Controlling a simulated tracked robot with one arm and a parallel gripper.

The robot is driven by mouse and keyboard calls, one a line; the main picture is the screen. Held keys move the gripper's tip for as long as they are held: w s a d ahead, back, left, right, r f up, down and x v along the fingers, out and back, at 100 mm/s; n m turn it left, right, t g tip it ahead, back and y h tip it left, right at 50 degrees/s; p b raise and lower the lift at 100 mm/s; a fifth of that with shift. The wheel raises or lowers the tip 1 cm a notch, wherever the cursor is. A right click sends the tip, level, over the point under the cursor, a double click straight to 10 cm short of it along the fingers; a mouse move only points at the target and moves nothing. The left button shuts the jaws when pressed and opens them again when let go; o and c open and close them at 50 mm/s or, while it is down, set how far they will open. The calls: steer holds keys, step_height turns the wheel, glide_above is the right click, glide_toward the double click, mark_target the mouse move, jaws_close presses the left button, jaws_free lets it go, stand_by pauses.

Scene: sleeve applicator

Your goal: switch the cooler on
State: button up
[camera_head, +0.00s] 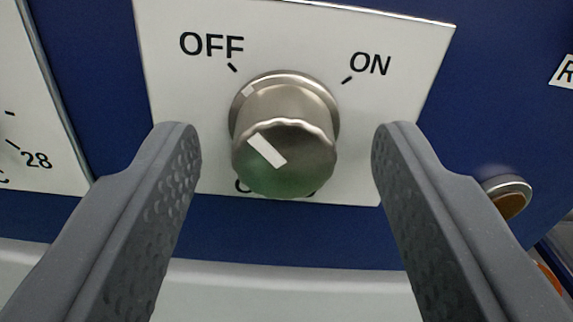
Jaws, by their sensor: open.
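The cooler switch is a round metal knob (284,158) on a white plate (300,30). The plate is marked OFF at upper left and ON at upper right, and lettering below is mostly hidden by the knob. The knob's white pointer mark slants up to the left, toward OFF. My gripper (286,150) is open, with one grey finger on each side of the knob. There is a visible gap between each finger and the knob in the picture, and neither appears to touch it.
The plate is on a blue panel (240,230). Another white plate (25,120) with a dial scale reading 28 is at the left edge. A round metal-rimmed orange button (508,200) is at the right, close beside the right finger. A partly cut-off label (566,72) is at the right edge.

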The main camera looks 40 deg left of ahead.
steer(key=c, duration=1)
